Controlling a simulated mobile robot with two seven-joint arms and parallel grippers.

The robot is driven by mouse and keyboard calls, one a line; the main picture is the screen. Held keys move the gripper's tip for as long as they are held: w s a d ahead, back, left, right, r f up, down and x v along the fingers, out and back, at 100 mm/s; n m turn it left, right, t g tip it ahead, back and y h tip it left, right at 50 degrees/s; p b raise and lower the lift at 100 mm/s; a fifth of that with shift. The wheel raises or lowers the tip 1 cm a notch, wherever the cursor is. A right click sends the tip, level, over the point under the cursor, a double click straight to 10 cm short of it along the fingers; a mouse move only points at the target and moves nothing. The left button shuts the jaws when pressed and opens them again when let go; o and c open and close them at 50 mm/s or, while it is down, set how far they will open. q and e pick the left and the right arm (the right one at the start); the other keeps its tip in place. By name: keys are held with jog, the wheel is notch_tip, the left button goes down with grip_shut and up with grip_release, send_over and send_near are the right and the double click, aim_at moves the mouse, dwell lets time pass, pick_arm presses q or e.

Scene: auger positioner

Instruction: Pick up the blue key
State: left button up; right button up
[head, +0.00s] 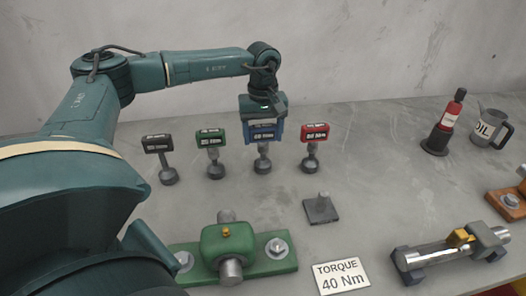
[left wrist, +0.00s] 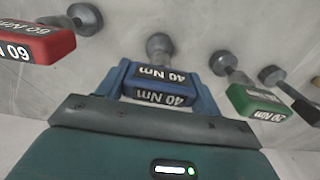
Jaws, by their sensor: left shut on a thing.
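The blue key (head: 263,137) stands upright on its round grey base (head: 262,167) in the row of keys on the bench. Its blue head reads "40 Nm" in the left wrist view (left wrist: 163,84), where it appears upside down. My left gripper (head: 264,128) comes down over the key from above and is shut on its blue head. The fingers lie on either side of the head. The head view shows the key still in line with the others; I cannot tell whether its base touches the bench. My right gripper is not in view.
A black key (head: 158,144) and a green key (head: 210,138) stand left of the blue one, a red key (head: 315,132) right of it. In front are a grey plate with a peg (head: 321,209), a green bearing block (head: 228,243) and a "TORQUE 40 Nm" sign (head: 340,277).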

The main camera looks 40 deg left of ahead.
pick_arm(q)
jog(key=c, duration=0.5)
jog(key=shift+r, duration=0.1)
